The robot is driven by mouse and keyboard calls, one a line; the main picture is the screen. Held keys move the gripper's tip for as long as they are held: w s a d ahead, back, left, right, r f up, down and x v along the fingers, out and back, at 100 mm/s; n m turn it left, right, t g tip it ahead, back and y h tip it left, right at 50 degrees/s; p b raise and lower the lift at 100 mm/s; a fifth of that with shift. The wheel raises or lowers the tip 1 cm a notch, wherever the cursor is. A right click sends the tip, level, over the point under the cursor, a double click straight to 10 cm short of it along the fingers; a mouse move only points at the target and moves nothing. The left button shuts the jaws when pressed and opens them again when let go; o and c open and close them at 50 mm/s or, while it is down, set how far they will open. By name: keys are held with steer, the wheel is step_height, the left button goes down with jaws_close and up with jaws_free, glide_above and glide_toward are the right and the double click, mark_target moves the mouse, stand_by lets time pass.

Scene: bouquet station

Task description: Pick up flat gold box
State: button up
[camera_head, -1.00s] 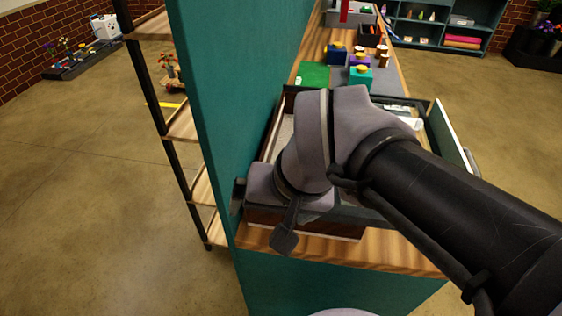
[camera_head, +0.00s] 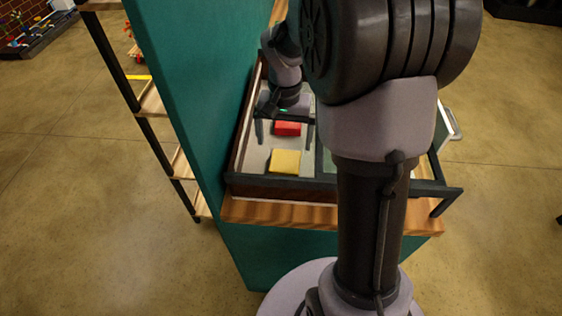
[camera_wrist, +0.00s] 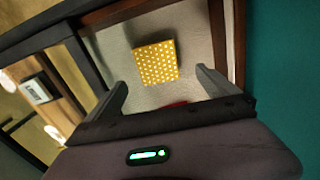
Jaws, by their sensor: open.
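The flat gold box (camera_head: 285,161) lies on the pale floor of a dark-framed drawer, near its front edge. In the wrist view the gold box (camera_wrist: 157,62) shows white dots on its top and sits beyond my fingertips, roughly between them. My gripper (camera_head: 285,140) is open and empty, pointing down over the drawer, behind the gold box in the head view. In the wrist view the fingers of my gripper (camera_wrist: 160,88) stand wide apart. A red box (camera_head: 288,128) lies between the fingers in the head view; only a sliver of the red box (camera_wrist: 175,104) shows in the wrist view.
The drawer frame (camera_head: 290,187) surrounds the boxes, with a wooden counter edge (camera_head: 285,215) in front. A tall teal panel (camera_head: 185,100) stands close on the left. My arm hides the drawer's right part. A small white labelled object (camera_wrist: 38,90) shows at left in the wrist view.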

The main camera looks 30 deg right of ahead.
mark_target(285, 161)
step_height(285, 161, down, 3)
steer(key=shift+r+b, duration=0.2)
steer(key=shift+b, duration=0.1)
steer(key=f+b, duration=0.2)
steer(key=f, duration=0.1)
steer(key=f+b, duration=0.1)
steer(key=f, duration=0.1)
steer(key=shift+s+f, duration=0.2)
steer(key=shift+s, duration=0.2)
steer(key=shift+w+r, duration=0.1)
steer(key=shift+r, duration=0.05)
steer(key=c, duration=1.6)
